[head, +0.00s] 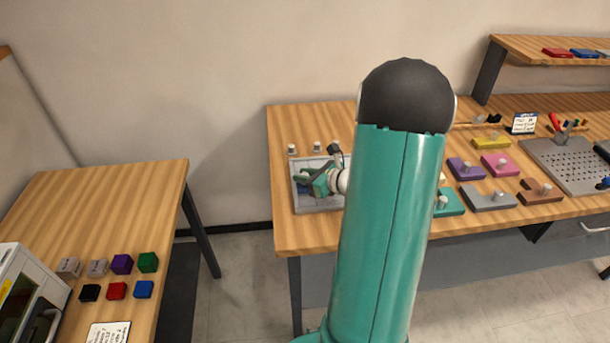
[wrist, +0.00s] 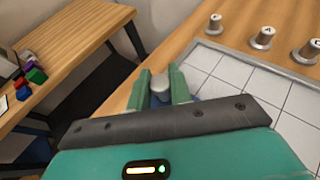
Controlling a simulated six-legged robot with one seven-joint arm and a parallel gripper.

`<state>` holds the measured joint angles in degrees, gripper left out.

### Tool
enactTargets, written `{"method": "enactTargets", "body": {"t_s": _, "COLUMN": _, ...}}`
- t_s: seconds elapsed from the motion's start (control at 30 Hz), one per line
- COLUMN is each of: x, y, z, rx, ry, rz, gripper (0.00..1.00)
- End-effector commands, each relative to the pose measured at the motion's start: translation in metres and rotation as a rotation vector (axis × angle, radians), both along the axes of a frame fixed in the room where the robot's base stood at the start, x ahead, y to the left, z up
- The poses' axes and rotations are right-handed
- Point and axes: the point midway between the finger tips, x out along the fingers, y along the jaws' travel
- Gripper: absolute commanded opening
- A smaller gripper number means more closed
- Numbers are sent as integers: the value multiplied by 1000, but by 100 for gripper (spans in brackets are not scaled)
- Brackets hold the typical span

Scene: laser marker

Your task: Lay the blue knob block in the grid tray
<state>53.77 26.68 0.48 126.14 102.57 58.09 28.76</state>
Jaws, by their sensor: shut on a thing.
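The grid tray (head: 319,209) is a pale tray with a grey rim near the left end of the long bench. Its white gridded floor (wrist: 234,71) fills the right of the wrist view. My gripper (head: 313,184) is over the tray's left part in the head view. In the wrist view my gripper (wrist: 161,86) is shut on the pale round knob of the blue knob block (wrist: 160,84). Only a little blue shows under the fingers. The block's underside is hidden, so I cannot tell whether it touches the tray.
Small metal knobs (wrist: 263,38) stand along the tray's edge. Knobbed blocks in yellow (head: 491,143), purple (head: 466,169), pink (head: 500,165), grey (head: 489,200) and brown (head: 541,193) lie to the right. A perforated plate (head: 570,168) is farther right. A separate left table (head: 80,215) holds small cubes.

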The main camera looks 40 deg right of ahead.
Motion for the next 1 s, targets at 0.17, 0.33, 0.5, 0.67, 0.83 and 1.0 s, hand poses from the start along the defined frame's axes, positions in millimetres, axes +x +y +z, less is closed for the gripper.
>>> {"method": "enactTargets", "body": {"t_s": 0.17, "x": 0, "y": 0, "z": 0, "rx": 0, "ry": 0, "rz": 0, "gripper": 0}}
{"method": "enactTargets", "body": {"t_s": 0.33, "x": 0, "y": 0, "z": -2, "rx": -1, "ry": 0, "rz": 0, "gripper": 36}}
{"method": "enactTargets", "body": {"t_s": 0.5, "x": 0, "y": 0, "z": -2, "rx": 0, "ry": 0, "rz": 0, "gripper": 42}}
{"method": "enactTargets", "body": {"t_s": 0.67, "x": 0, "y": 0, "z": -1, "rx": -1, "ry": 0, "rz": 0, "gripper": 42}}
{"method": "enactTargets", "body": {"t_s": 0.83, "x": -11, "y": -3, "z": 6, "rx": -1, "ry": 0, "rz": -3, "gripper": 42}}
{"method": "enactTargets", "body": {"t_s": 1.0, "x": -41, "y": -9, "z": 19, "rx": -2, "ry": 0, "rz": -5, "gripper": 42}}
